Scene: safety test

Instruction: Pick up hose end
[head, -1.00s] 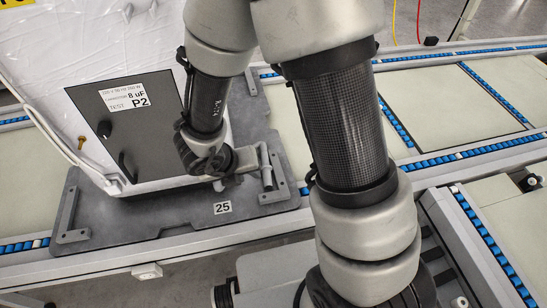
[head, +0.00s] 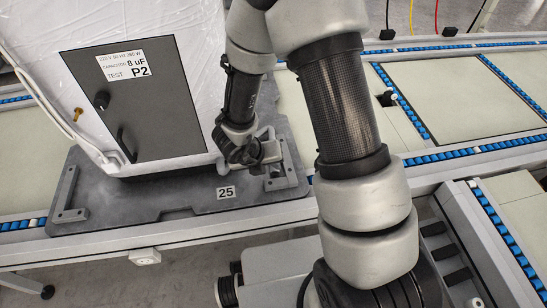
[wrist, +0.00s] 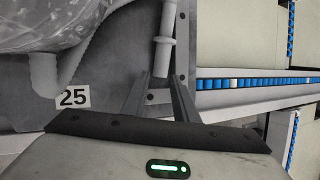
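In the wrist view, a pale grey tube, which looks like the hose end (wrist: 162,48), lies just ahead of my gripper (wrist: 162,78). It has a raised collar and a narrower tip. A pale, ribbed hose (wrist: 76,58) shows at the left, partly under plastic wrap. In the head view, my gripper (head: 266,155) is low beside the wrapped machine (head: 188,75), and the arm largely hides the hose end there.
The machine stands on a dark pallet (head: 180,202) with a "25" label (head: 226,192) and raised corner brackets (head: 70,200). Conveyor rails with blue rollers (head: 462,153) run along the right. A red hose (head: 436,16) and a yellow hose (head: 411,16) hang at the back.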

